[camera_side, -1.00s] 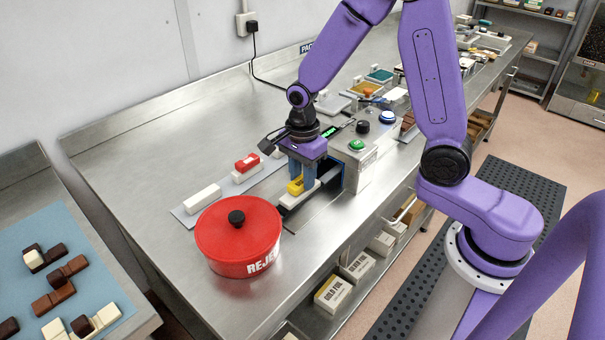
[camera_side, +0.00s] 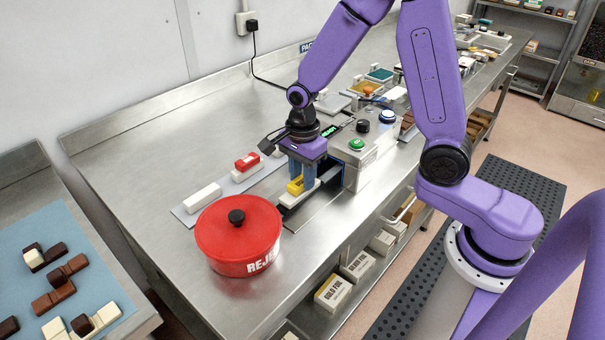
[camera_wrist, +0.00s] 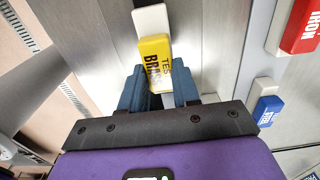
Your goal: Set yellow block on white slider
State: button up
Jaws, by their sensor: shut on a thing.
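The yellow block (camera_side: 295,187), with dark lettering, is between the two blue fingers of my gripper (camera_side: 302,172), which is shut on it. In the wrist view the yellow block (camera_wrist: 155,62) lies between the fingers of my gripper (camera_wrist: 160,88). The white slider (camera_side: 291,201) is directly under the block in the side view, in a dark track. Its white end (camera_wrist: 150,18) shows beyond the block in the wrist view. The block looks to be on the slider or just above it; I cannot tell whether they touch. The fingers hide part of both.
A red lidded reject pot (camera_side: 238,240) stands close to the left of the slider. Behind are a red block (camera_side: 247,161) on a white piece and a bare white block (camera_side: 202,198). A control box with a green button (camera_side: 357,144) stands to the right.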

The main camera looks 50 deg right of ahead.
jog(key=shift+f, duration=0.1)
dwell(0.3)
jog(key=o, duration=1.1)
notch_tip(320, 180, up, 17)
jog(key=s+f+n, duration=0.3)
jog(key=s+n, duration=0.8)
jog(key=n, duration=0.4)
jog(key=s+f+n, duration=0.4)
jog(key=s+n, duration=0.8)
jog(key=n, duration=0.3)
jog(key=shift+s+d+n, duration=0.25)
jog(key=shift+d+n, duration=0.05)
jog(key=shift+d, duration=0.15)
